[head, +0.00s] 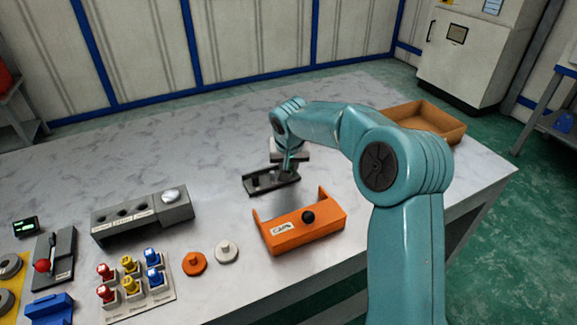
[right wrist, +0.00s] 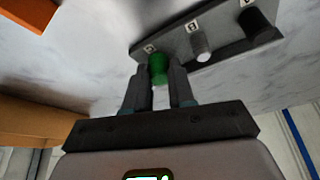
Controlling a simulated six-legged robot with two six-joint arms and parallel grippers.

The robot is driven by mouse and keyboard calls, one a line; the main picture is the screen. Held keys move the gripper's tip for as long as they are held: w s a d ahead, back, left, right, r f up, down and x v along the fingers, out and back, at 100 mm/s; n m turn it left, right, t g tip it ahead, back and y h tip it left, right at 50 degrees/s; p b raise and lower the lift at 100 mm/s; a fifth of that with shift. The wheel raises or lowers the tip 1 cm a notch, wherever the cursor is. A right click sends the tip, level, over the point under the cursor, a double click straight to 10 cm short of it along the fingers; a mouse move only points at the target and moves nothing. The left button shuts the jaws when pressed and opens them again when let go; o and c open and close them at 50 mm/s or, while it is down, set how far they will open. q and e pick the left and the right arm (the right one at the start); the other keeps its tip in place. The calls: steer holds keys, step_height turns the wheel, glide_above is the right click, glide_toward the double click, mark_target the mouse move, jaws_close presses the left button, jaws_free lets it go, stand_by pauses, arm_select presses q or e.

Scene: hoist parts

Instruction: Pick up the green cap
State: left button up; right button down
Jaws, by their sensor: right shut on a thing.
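The green cap (right wrist: 158,66) shows in the right wrist view, between the two fingers of my right gripper (right wrist: 160,79). The fingers are closed against its sides. The cap is at one end of a dark grey rack (right wrist: 222,26) with white labels; I cannot tell whether it sits in its slot or is just clear of it. In the head view my right gripper (head: 289,170) is over the rack (head: 259,185), and the cap is hidden there. A white cap (right wrist: 202,46) and a black cap (right wrist: 254,20) stand in the rack. My left gripper is not in view.
An orange bracket (head: 285,238) with a black knob stands just in front of the rack. A brown tray (head: 450,128) is at the back right. A grey block with holes (head: 118,226), several coloured plugs and two discs are at left. The table's back left is clear.

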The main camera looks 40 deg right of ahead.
step_height(320, 180, up, 19)
steer(key=p, duration=1.8)
glide_above(272, 173)
step_height(272, 173, down, 9)
step_height(272, 173, down, 7)
steer(key=b, duration=0.4)
steer(key=shift+s+r, duration=0.1)
steer(key=shift+r, duration=0.05)
steer(key=shift+f+b, duration=0.35)
steer(key=shift+b, duration=0.35)
